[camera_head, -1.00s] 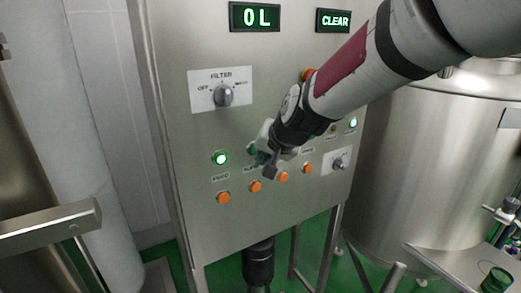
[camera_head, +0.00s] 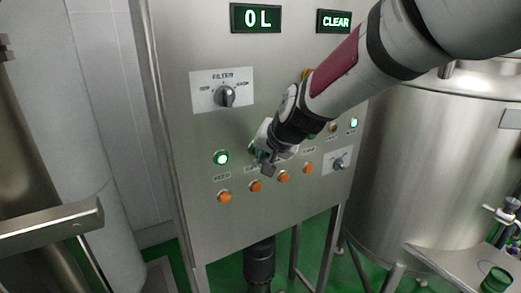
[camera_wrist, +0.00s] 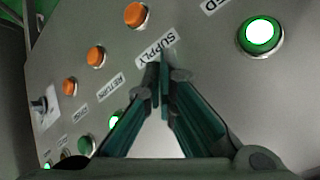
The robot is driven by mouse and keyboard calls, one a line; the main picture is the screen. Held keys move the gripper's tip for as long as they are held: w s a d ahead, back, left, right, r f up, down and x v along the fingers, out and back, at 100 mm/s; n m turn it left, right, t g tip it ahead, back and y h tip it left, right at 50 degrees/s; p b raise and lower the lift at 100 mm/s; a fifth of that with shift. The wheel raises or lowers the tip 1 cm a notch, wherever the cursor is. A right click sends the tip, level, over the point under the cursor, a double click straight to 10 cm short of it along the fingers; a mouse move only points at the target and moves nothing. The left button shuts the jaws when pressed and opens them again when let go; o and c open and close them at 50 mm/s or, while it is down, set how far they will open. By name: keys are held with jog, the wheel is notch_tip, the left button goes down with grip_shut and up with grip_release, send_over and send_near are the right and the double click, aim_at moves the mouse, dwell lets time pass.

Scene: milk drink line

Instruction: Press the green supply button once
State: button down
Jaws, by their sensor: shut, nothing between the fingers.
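The green supply button (camera_head: 252,149) is mostly hidden behind my gripper in the head view; only a sliver of its left side shows. In the wrist view the SUPPLY label (camera_wrist: 155,48) lies just beyond my fingertips, and the button itself is hidden by the fingers. My gripper (camera_wrist: 163,72) is shut and empty, its tips pointing at the panel close to that label. It also shows in the head view (camera_head: 264,164). I cannot tell whether the tips touch the button.
The steel panel (camera_head: 205,145) carries a lit green feed button (camera_head: 221,158), a row of orange buttons (camera_head: 256,186), a filter knob (camera_head: 226,96) and a lower right knob (camera_head: 340,164). Displays read "0 L" (camera_head: 256,18) and "CLEAR" (camera_head: 334,21). A steel tank (camera_head: 420,170) stands right.

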jog(key=shift+w+a, duration=0.25)
jog(key=shift+w, duration=0.1)
dwell(0.8)
jog(key=shift+d, duration=0.1)
jog(key=shift+s+d, duration=0.4)
jog(key=shift+s, duration=0.3)
jog(key=s+d, duration=0.1)
jog(key=s+d+b, duration=0.1)
jog(key=s+b, duration=0.1)
jog(key=s, duration=0.1)
jog(key=shift+s+d, duration=0.1)
jog(key=shift+d, duration=0.3)
dwell(0.5)
jog(key=s+d+r+n+g+h, duration=0.1)
jog(key=s+d+h, duration=0.1)
jog(key=s+d, duration=0.7)
jog(key=s+d+r+g+h, duration=0.1)
jog(key=s+d+h, duration=0.1)
jog(key=s+d, duration=0.8)
jog(key=s, duration=0.5)
jog(key=shift+s+d+n, duration=0.2)
jog(key=shift+s+n, duration=0.1)
jog(key=shift+n, duration=0.1)
